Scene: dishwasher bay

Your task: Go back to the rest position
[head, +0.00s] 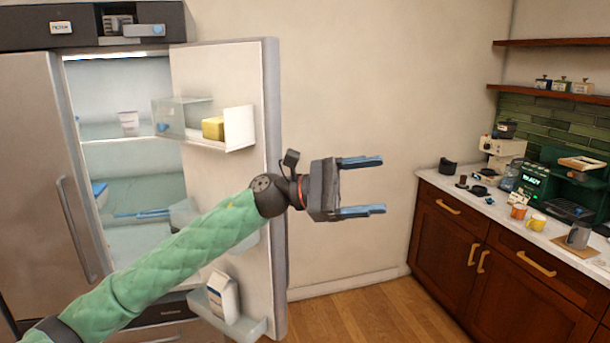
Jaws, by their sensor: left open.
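My left gripper (375,186) is in the middle of the head view, at the end of my green-sleeved arm. Its two blue fingers point right and stand wide apart, with nothing between them. It is in front of the bare wall, just right of the open fridge door (271,150). My right gripper is not in view.
The open fridge (90,48) is at left. Its door shelves hold a yellow block (213,128) and a white carton (224,298). A counter (470,203) with coffee machines (575,185) and cups (537,222) stands at right. Wooden floor (365,312) is clear between them.

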